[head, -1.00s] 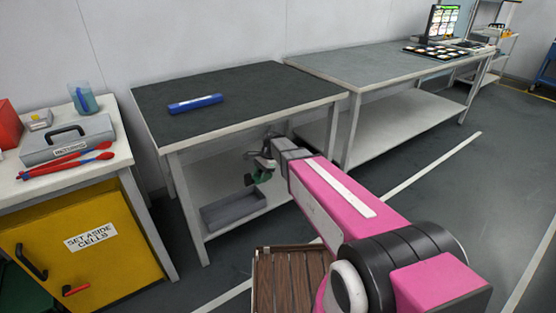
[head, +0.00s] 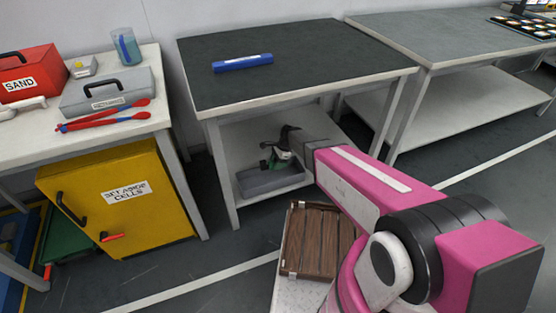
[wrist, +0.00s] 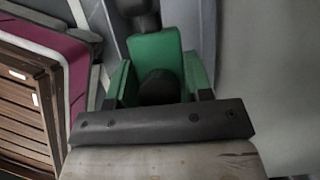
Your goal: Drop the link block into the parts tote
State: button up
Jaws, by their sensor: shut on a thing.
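The grey parts tote (head: 270,184) sits on the lower shelf of the dark-topped table in the head view. My gripper (head: 280,157) reaches under the tabletop and appears just above the tote, near its back edge. My gripper (wrist: 158,88) is shut on a green piece, apparently the link block (wrist: 155,46). It shows small and green in the head view (head: 272,163). A dark part adjoins its far end in the wrist view; I cannot tell whose it is. The block's underside is hidden.
The tabletop (head: 300,75) overhangs the shelf, with a table leg (head: 222,170) left of the tote. A blue cylinder (head: 242,62) lies on top. A yellow cabinet (head: 120,200) stands left. A slatted wooden crate (head: 317,240) is at my base.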

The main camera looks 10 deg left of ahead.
jog(key=shift+f, duration=2.4)
jog(key=o, duration=1)
jog(key=v, duration=1)
jog(key=shift+w+r, duration=0.1)
jog(key=shift+r, duration=0.3)
jog(key=shift+d, duration=0.1)
